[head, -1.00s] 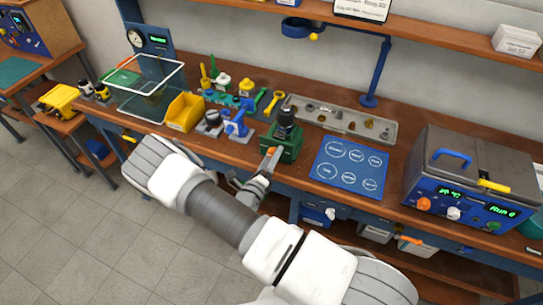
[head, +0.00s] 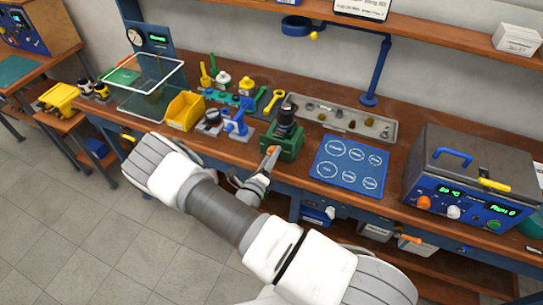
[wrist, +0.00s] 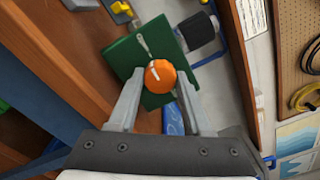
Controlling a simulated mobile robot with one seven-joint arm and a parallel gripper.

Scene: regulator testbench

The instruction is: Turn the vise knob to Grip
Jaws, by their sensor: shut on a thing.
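The green vise (head: 291,145) stands at the bench's front edge in the head view, holding a dark cylindrical part (head: 286,121) upright. Its orange knob (head: 272,150) faces the front. In the wrist view, the knob (wrist: 160,76) with a white pointer line sits on the green vise face (wrist: 128,56). My gripper (wrist: 160,82) is shut on the knob, one finger on each side; in the head view my gripper (head: 266,164) reaches it from the front. A pale mark shows on the vise face above the knob. I cannot read any setting labels.
Left of the vise are a blue stand (head: 238,124) and a yellow bin (head: 185,110). To the right lie a blue mat with circles (head: 349,164) and a control box (head: 472,180). A grey tray (head: 345,120) is behind. The floor in front is open.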

